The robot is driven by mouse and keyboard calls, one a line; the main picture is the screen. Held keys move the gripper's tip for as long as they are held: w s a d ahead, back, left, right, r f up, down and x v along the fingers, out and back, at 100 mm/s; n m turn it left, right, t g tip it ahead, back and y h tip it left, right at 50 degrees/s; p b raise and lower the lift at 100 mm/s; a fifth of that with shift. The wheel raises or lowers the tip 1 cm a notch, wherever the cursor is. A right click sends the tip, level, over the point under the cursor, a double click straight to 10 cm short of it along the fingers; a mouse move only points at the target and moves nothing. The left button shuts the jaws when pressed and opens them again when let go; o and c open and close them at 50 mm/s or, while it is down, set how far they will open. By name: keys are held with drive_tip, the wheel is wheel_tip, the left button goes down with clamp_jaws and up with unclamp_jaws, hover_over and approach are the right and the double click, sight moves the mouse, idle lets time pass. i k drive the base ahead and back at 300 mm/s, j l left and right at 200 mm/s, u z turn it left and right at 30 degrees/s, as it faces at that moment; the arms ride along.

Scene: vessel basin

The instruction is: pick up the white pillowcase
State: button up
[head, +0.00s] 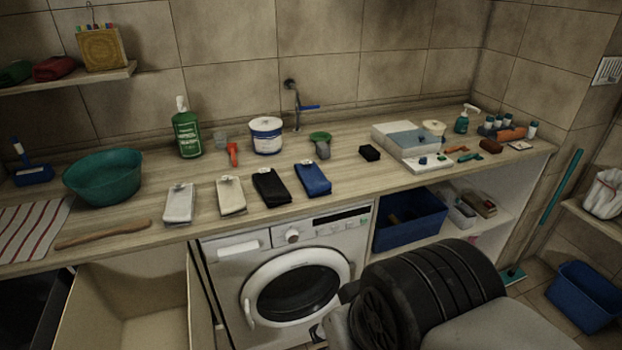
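Several folded cloths lie in a row on the wooden counter (350,153). The leftmost is a whitish folded cloth (179,204), and beside it lies a cream one (231,196). Each has a small pale tag or clip near its top edge. The whitish one looks the whiter of the two, but I cannot tell for certain which is the pillowcase. A black folded cloth (271,187) and a blue one (313,179) lie to their right. A dark ribbed part of my own body fills the lower right. My gripper is not in view.
A teal basin (104,177), a green bottle (187,134) and a wooden stick (103,234) are left of or behind the cloths. A washing machine (285,268) stands below the counter. An open box (130,300) is at lower left. A tap (295,105) stands behind.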

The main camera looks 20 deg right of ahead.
sight(180, 207)
drive_tip(key=i+u, duration=0.15)
drive_tip(key=u, duration=0.5)
drive_tip(key=i+l+u, duration=0.25)
drive_tip(key=i+l, duration=0.3)
drive_tip(key=i+l+u, duration=0.3)
drive_tip(key=i+l, duration=0.3)
drive_tip(key=l, duration=0.1)
